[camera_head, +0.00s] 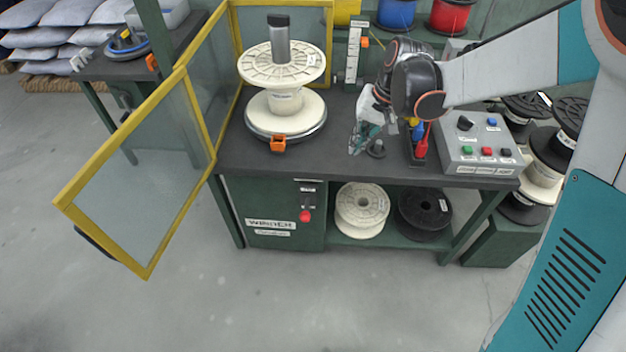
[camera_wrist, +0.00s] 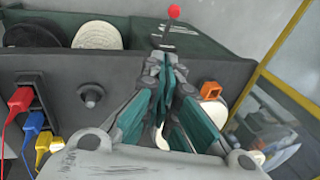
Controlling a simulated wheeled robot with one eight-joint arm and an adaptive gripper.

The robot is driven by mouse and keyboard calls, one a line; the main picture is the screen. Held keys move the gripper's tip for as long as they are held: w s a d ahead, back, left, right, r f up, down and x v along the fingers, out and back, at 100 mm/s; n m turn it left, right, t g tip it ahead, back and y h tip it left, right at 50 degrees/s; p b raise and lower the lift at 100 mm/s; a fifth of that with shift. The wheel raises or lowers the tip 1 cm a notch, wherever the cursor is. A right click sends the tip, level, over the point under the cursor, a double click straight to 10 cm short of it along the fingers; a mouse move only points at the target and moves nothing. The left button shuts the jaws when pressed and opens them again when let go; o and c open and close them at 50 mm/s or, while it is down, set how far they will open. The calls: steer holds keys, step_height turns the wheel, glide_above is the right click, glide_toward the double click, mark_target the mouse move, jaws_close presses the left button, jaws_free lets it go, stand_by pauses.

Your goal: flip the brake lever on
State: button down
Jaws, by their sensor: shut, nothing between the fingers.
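A lever with a red ball knob (camera_head: 305,216) is on the front of the green cabinet, under the table top at the left. In the wrist view its red knob (camera_wrist: 174,11) shows at the top, on a thin dark stem beyond the table edge. In the head view the knob hangs low on its plate; I cannot read its marked position. My gripper (camera_head: 362,146) is above the table, right of the spool stand, apart from the lever. In the wrist view my gripper (camera_wrist: 165,62) has its teal fingers together, with nothing held.
A cream spool (camera_head: 255,62) stands on a round base, with an orange block (camera_head: 278,142) at its front. A black knob (camera_head: 376,149), colored plugs (camera_head: 421,149) and a control box (camera_head: 478,150) are near my gripper. A yellow-framed door (camera_head: 120,215) stands open at left.

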mark_target(307, 211)
steer(key=w+a+f+g, duration=0.1)
steer(key=a+f, duration=0.1)
steer(key=f, duration=0.3)
steer(key=w+a+f+g, duration=0.1)
steer(key=a+f, duration=0.1)
steer(key=f, duration=0.3)
steer(key=w+a+f+g+p, duration=0.1)
steer(key=a+f, duration=0.1)
steer(key=f, duration=0.4)
steer(key=shift+a+y, duration=0.3)
steer(key=shift+y, duration=0.1)
steer(key=shift+w+f, duration=0.1)
steer(key=b+x, duration=0.5)
steer(key=x, duration=0.9)
steer(key=shift+b, duration=0.3)
